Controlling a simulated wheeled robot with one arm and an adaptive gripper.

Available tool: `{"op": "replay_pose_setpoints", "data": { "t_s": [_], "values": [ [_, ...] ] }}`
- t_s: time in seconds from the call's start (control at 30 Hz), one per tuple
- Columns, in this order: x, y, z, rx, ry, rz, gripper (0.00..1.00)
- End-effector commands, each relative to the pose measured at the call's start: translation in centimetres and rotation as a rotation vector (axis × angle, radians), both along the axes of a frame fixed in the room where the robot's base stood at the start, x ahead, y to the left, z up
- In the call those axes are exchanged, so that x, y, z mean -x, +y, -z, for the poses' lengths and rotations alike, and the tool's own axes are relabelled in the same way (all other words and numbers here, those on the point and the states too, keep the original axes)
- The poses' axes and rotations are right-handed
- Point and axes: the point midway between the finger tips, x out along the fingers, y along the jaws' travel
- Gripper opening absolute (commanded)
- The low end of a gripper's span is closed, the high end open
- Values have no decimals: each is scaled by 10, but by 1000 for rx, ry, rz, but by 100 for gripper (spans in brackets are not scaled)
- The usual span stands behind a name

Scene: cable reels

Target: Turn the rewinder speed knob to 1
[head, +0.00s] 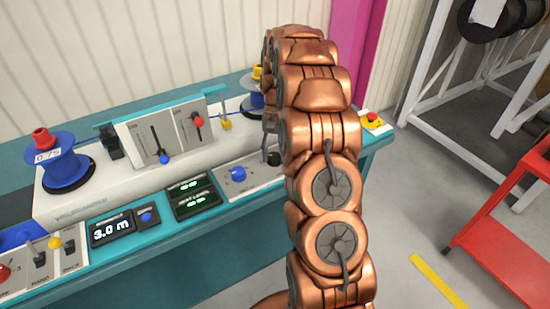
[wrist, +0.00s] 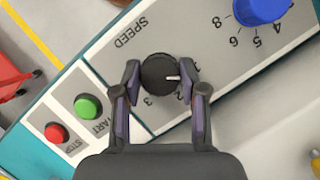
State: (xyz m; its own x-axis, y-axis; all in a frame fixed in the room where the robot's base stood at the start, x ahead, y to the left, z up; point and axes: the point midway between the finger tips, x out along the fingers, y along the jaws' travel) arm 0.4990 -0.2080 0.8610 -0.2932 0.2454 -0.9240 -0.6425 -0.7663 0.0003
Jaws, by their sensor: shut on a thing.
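The speed knob (wrist: 157,74) is black and round, with a white pointer line, on a grey panel marked SPEED. In the wrist view its pointer points right. The lettering appears turned over; a 3 shows below the knob and part of another mark lies nearer my right finger. My gripper (wrist: 160,67) is shut on the knob, one finger on each side. In the head view the black knob (head: 274,158) shows at the right of the console, beside my arm, which hides much of that end.
A blue knob (wrist: 262,8) with its own number scale is close by on the panel. A green start button (wrist: 88,107) and red stop button (wrist: 57,133) lie on the other side. A red emergency button (head: 373,117) is at the console's right end.

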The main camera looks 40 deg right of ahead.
Motion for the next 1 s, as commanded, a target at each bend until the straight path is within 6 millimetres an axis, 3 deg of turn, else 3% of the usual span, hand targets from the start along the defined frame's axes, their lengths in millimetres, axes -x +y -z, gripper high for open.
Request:
{"op": "replay_pose_setpoints", "data": {
  "t_s": [0.3, 0.77, 0.8, 1.0],
  "values": [
    [0, 0, 1, -1, 2, -93, 7],
    [1, 0, 1, -1, 2, -104, 7],
    [1, 0, 1, -1, 2, -104, 45],
    [0, 0, 0, 0, 1, -104, 66]
  ]
}}
